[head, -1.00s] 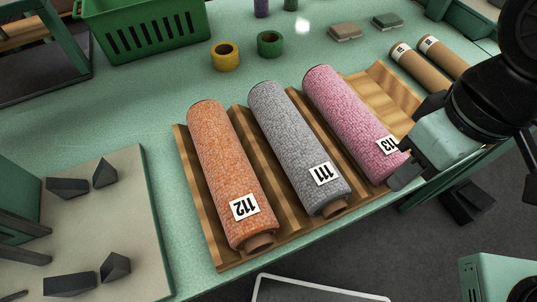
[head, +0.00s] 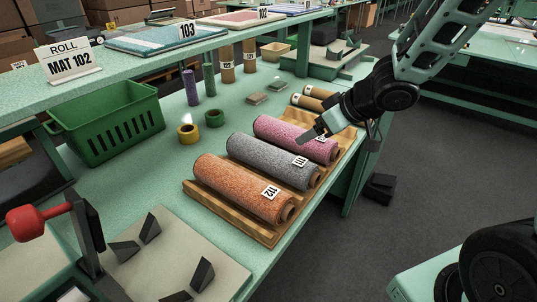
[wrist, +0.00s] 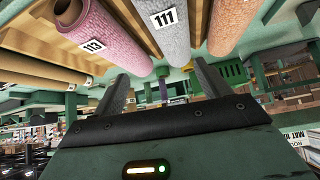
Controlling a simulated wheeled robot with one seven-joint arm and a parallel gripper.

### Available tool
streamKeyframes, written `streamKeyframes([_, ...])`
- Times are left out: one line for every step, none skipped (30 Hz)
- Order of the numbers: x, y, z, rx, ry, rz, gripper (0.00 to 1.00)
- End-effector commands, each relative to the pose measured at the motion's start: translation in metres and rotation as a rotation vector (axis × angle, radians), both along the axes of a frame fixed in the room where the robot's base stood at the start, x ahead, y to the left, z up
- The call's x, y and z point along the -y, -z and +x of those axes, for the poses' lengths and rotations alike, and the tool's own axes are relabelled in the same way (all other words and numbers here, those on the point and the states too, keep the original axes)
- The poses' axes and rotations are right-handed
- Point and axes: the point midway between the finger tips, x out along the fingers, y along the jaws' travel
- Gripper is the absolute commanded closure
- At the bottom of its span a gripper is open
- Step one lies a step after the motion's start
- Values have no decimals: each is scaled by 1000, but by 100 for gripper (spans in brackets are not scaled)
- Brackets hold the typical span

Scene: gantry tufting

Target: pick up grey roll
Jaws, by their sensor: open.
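The grey roll (head: 272,162), labelled 111, lies in the middle groove of a wooden cradle (head: 232,222) on the green bench. It lies between the orange roll (head: 236,187), labelled 112, and the pink roll (head: 285,136), labelled 113. My gripper (head: 308,138) is near the label end of the pink roll in the head view and partly covers it. In the wrist view, the open fingers of my gripper (wrist: 160,85) are apart and empty. The grey roll (wrist: 165,32) shows beyond them with its 111 label, and the pink roll (wrist: 105,35) is to its left.
A green basket (head: 110,125) stands at the back left. Yellow tape (head: 188,133) and green tape (head: 214,118) sit behind the rolls. Brown tubes (head: 312,97) lie past the pink roll. A plate with dark wedges (head: 150,228) is at the front left.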

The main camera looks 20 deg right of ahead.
Motion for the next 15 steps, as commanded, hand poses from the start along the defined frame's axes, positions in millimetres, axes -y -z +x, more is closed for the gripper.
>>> streamKeyframes([13,-2,0,-9,-9,45,24])
streamKeyframes([18,-2,-2,-14,-22,74,24])
streamKeyframes([24,-2,-5,-24,-38,109,24])
streamKeyframes([27,-2,-8,-33,-49,132,24])
streamKeyframes([30,-1,-10,-40,-58,154,24])
streamKeyframes([34,-1,-14,-52,-71,179,24])
streamKeyframes([35,-1,-16,-59,-78,195,24])
streamKeyframes([37,0,-19,-66,-84,207,24])
streamKeyframes([38,0,-21,-74,-90,221,24])
streamKeyframes([39,2,-22,-79,-94,227,24])
streamKeyframes([38,3,-22,-83,-98,233,24])
streamKeyframes([36,6,-22,-85,-101,238,24])
streamKeyframes([34,9,-20,-86,-103,240,24])
streamKeyframes([31,13,-18,-87,-104,240,24])
streamKeyframes([26,19,-15,-88,-106,240,24])
